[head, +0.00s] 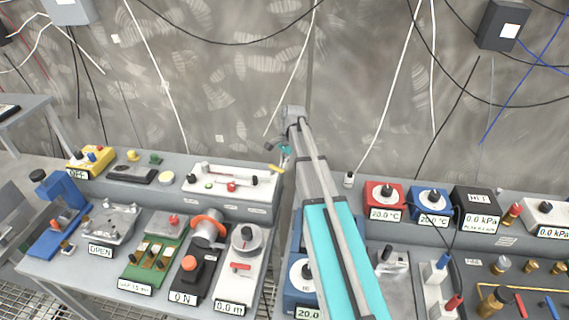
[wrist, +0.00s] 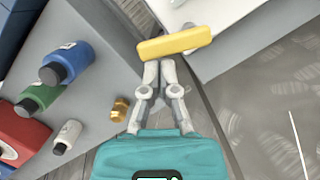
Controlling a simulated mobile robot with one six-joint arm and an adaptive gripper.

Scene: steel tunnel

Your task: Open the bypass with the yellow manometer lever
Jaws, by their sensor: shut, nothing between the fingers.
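The yellow lever (wrist: 173,44) is a short rounded bar just beyond my fingertips in the wrist view, tilted slightly up to the right. It sits at the edge of a white block (wrist: 208,12). In the head view the yellow lever (head: 275,168) shows small at the right end of the white panel (head: 230,184) on the rear shelf. My gripper (wrist: 159,66) is shut and empty, with its tips at or very near the lever's lower edge; I cannot tell whether they touch. In the head view my gripper (head: 285,158) is partly hidden by my arm.
Left of my arm stand a yellow box (head: 90,160), a green board (head: 153,262) and a white dial unit (head: 240,268). To the right are a red dial box (head: 384,198) and a blue one (head: 430,203). In the wrist view, coloured knobs and a brass fitting (wrist: 120,108) lie left.

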